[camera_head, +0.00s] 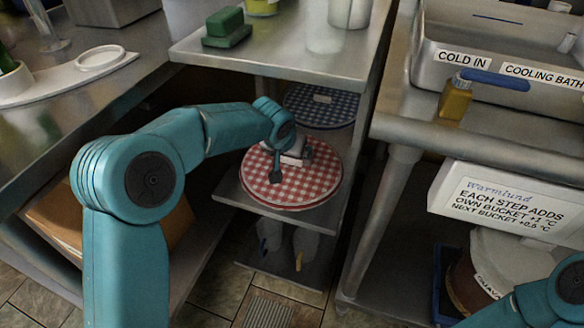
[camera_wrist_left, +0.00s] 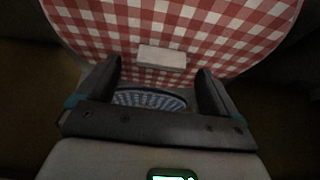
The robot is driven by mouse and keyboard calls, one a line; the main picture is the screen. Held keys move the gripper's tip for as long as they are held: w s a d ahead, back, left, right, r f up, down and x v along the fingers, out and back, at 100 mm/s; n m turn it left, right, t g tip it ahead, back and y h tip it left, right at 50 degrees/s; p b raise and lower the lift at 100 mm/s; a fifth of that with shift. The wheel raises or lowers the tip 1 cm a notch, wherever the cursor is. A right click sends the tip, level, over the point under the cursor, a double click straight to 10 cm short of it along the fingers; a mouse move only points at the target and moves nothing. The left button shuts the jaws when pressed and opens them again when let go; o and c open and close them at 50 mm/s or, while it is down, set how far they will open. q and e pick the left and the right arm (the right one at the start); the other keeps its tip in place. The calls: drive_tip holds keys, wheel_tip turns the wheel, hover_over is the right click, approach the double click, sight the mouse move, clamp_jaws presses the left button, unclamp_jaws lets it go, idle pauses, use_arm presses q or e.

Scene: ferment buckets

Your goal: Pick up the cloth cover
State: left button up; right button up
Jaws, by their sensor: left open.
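A round red-and-white checked cloth cover (camera_head: 310,186) lies on a middle shelf, with its edge near the shelf front. A second, blue checked cover (camera_head: 322,105) sits farther back, partly hidden by my left arm. My left gripper (camera_head: 293,160) is over the red cover and hides part of it. In the left wrist view the red cover (camera_wrist_left: 215,30) fills the top, with a pale block-like tab (camera_wrist_left: 162,58) on it. The open fingers (camera_wrist_left: 157,80) are either side of and just short of the tab, with nothing between them. Contact cannot be told. My right gripper is out of view.
A metal shelf top (camera_head: 285,55) with a green sponge (camera_head: 226,28) is above the covers. A shelf post (camera_head: 375,215) and a steel bath (camera_head: 480,60) stand to the right. Grey bottles (camera_head: 300,245) stand on the bottom shelf.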

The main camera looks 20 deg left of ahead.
use_arm(q)
drive_tip(key=shift+x, duration=1.05)
drive_tip(key=shift+r, duration=0.1)
drive_tip(key=shift+c, duration=0.6)
drive_tip(key=c, duration=1)
drive_tip(key=shift+r, duration=0.1)
drive_tip(key=shift+c, duration=0.2)
drive_tip(key=shift+r, duration=0.3)
wheel_tip(320, 180, up, 3)
drive_tip(key=shift+s+r+p, duration=0.1)
drive_tip(key=shift+r+p, duration=0.05)
drive_tip(key=shift+p, duration=1.1)
drive_tip(key=s+r+b, duration=0.1)
drive_tip(key=s, duration=1.5)
drive_tip(key=shift+a, duration=0.35)
